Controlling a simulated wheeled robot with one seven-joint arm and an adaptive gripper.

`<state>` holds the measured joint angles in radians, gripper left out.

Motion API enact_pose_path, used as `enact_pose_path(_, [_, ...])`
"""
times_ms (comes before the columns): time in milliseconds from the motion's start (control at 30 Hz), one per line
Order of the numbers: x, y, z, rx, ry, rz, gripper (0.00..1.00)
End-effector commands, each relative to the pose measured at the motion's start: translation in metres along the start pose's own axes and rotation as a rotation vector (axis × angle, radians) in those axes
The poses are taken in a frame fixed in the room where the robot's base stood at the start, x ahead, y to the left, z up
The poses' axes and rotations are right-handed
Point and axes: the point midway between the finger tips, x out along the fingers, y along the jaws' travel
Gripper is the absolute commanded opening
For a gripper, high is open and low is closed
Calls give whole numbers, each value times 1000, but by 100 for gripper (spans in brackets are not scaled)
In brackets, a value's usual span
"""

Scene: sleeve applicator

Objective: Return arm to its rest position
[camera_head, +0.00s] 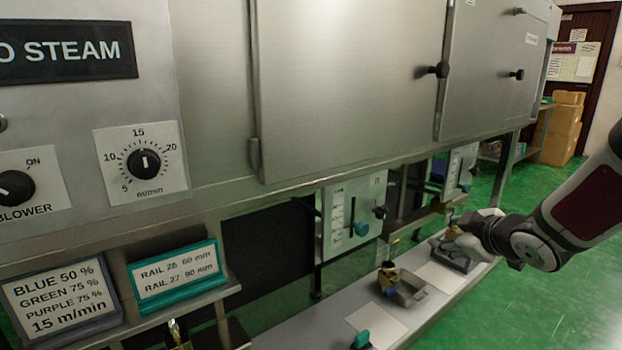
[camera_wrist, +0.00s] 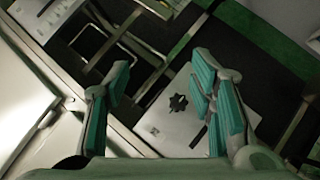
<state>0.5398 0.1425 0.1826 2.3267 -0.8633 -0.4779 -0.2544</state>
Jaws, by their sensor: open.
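My arm reaches in from the right edge of the head view. My gripper is near the low shelf in the head view, beside the steel machine; its fingers are hard to make out there. In the wrist view my gripper (camera_wrist: 162,100) shows two teal-padded fingers, spread wide apart with nothing between them. Past the fingers a pale panel (camera_wrist: 160,122) with a dark knob (camera_wrist: 178,103) shows some way off. The fingers appear not to touch it.
The steel machine (camera_head: 340,80) with black door knobs fills the left and middle. Below it, a pale shelf (camera_head: 290,338) bears small metal fixtures (camera_head: 410,290). Gauge panels (camera_head: 353,215) hang under the machine. Green floor (camera_head: 540,305) is open at right; cardboard boxes (camera_head: 563,125) stand at the back.

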Motion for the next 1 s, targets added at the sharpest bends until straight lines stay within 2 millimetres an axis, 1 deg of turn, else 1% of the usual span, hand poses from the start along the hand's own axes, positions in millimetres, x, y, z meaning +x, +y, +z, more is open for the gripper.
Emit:
enact_pose_path(33, [-15, 2, -2, 21, -67, 18, 50])
enact_pose_path(167, [-57, -2, 9, 123, -260, 48, 50])
enact_pose_path(200, [-72, -6, 12, 161, -315, 54, 50])
enact_pose_path(267, [-96, -14, 17, 222, -393, 59, 50])
enact_pose_path(300, [-112, -22, 20, 265, -443, 58, 50])
enact_pose_path(367, [-138, -35, 24, 333, -513, 51, 50])
enact_pose_path(400, [-155, -47, 26, 380, -559, 42, 50])
enact_pose_path(467, [-181, -65, 29, 449, -623, 21, 50])
enact_pose_path(500, [-198, -79, 30, 497, -663, 3, 50])
enact_pose_path(567, [-224, -101, 32, 563, -721, -33, 50])
enact_pose_path(600, [-240, -116, 33, 603, -756, -59, 50])
enact_pose_path(700, [-275, -149, 34, 685, -830, -129, 50])
enact_pose_path(800, [-304, -176, 33, 742, -887, -198, 50])
enact_pose_path(1000, [-357, -224, 31, 819, -984, -340, 50])
